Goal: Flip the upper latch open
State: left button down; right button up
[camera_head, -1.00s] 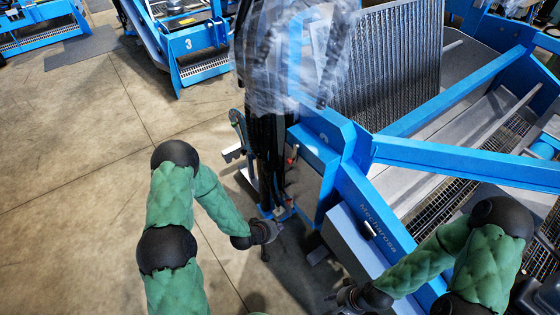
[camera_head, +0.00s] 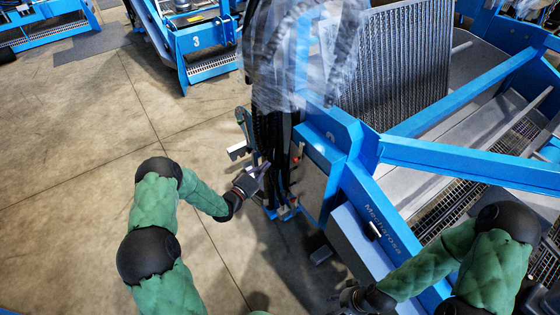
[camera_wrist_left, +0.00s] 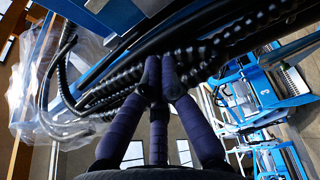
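I cannot make out the upper latch for certain. A small red part (camera_head: 298,157) shows on the machine's front post, and a green-tipped lever (camera_head: 240,117) stands to its left. My left gripper (camera_head: 262,170) is just left of the black hoses on the post, its fingers pointing at them. In the left wrist view its dark blue fingers (camera_wrist_left: 160,78) converge in front of a ribbed black hose (camera_wrist_left: 215,45). Their tips lie close together; whether they touch the hose is unclear. My right gripper (camera_head: 352,299) is low in the head view, its fingers mostly hidden.
The blue machine frame (camera_head: 440,158) fills the right side. Clear plastic wrap (camera_head: 300,50) covers the top of the post and hoses. Another blue machine (camera_head: 198,45) stands at the back. The concrete floor (camera_head: 80,140) to the left is clear.

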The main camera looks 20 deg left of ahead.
pick_arm(q)
jog(key=b+x, duration=0.3)
jog(key=x, duration=0.6)
jog(key=shift+w+d+f, duration=0.15)
jog(key=shift+w+d, duration=0.05)
jog(key=shift+w, duration=0.15)
jog(key=s+d, duration=0.1)
jog(key=s+d+b, duration=0.1)
jog(key=d, duration=0.1)
jog(key=shift+s+f, duration=0.15)
jog(key=shift+s, duration=0.05)
